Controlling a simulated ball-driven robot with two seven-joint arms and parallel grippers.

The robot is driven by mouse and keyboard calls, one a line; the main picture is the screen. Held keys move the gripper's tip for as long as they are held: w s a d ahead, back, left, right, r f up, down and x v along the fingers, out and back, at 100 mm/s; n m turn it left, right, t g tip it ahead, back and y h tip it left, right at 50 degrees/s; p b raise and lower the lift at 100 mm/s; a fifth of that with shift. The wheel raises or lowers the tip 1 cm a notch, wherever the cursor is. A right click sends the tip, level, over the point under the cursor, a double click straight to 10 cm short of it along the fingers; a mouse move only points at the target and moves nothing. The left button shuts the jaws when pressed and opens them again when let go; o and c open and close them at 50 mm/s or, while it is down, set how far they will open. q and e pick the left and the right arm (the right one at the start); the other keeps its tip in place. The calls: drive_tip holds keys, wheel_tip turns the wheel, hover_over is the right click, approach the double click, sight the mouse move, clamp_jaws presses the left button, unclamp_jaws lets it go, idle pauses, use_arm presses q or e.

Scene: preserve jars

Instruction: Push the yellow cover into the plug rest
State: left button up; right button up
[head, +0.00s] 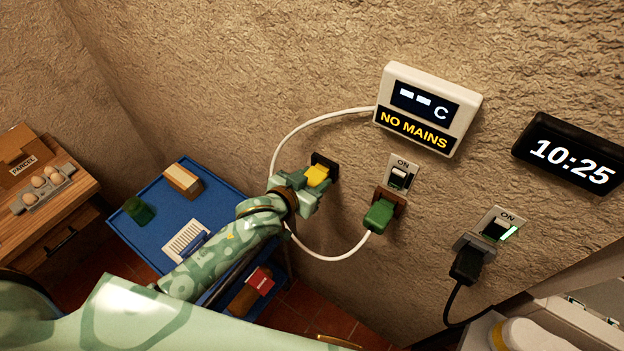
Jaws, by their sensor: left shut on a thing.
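The yellow cover (317,175) is between the fingers of my left gripper (314,182), which is shut on it. The plug rest (326,161) is a dark holder on the wall, right behind the cover. The cover is at the front of the rest; I cannot tell whether it touches or how deep it sits. The gripper's fingers hide part of both. My right gripper is not in view.
A green plug (379,215) with a white cable sits in a wall socket just right of my left gripper. A black plug (466,262) is further right. A display (428,110) reads NO MAINS. A blue cart (146,230) stands left below.

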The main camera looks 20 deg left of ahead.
use_arm(q)
drive_tip(key=o, duration=0.9)
drive_tip(key=shift+w, duration=0.1)
drive_tip(key=v, duration=1.6)
drive_tip(key=shift+s, duration=0.3)
